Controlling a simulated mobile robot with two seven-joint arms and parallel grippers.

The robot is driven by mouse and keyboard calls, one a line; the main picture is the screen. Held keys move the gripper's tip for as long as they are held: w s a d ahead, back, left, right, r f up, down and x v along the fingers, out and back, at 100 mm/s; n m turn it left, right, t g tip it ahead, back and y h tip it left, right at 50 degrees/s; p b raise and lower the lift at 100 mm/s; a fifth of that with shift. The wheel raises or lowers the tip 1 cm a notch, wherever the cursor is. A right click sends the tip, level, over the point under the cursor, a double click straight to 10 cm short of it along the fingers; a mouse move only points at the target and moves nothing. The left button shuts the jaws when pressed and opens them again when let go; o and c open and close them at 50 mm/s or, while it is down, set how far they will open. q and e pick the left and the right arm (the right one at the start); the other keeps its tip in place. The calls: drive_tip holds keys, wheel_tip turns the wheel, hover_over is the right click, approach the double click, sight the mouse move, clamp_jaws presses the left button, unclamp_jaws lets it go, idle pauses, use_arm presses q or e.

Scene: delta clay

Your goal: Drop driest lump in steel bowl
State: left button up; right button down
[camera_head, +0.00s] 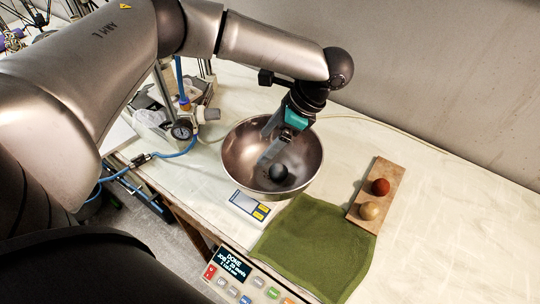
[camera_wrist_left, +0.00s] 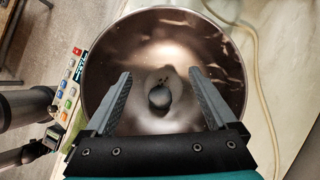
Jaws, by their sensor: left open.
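The steel bowl (camera_head: 238,150) stands on a small scale on the table, and it fills most of the left wrist view (camera_wrist_left: 100,65). A dark grey lump (camera_head: 278,172) is in the bowl; it also shows in the left wrist view (camera_wrist_left: 159,97), with a few dark specks beside it. My left gripper (camera_head: 268,158) reaches into the bowl's opening from above. In the left wrist view its fingers (camera_wrist_left: 159,80) are wide apart and empty, with the lump seen between them. A red-brown lump (camera_head: 380,187) and a tan lump (camera_head: 369,211) sit on a wooden board (camera_head: 379,167). My right gripper is not in view.
A scale (camera_head: 249,207) with a yellow-edged display is under the bowl. A green cloth (camera_head: 315,247) lies in front of it. A control box (camera_head: 247,278) with a screen reading "DONE" is at the near edge. A gauge with blue hose (camera_head: 181,130) stands left. The table's right side is clear.

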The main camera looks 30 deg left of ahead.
use_arm(q)
drive_tip(key=p+v, duration=0.1)
drive_tip(key=v, duration=1.4)
drive_tip(key=shift+r, duration=0.15)
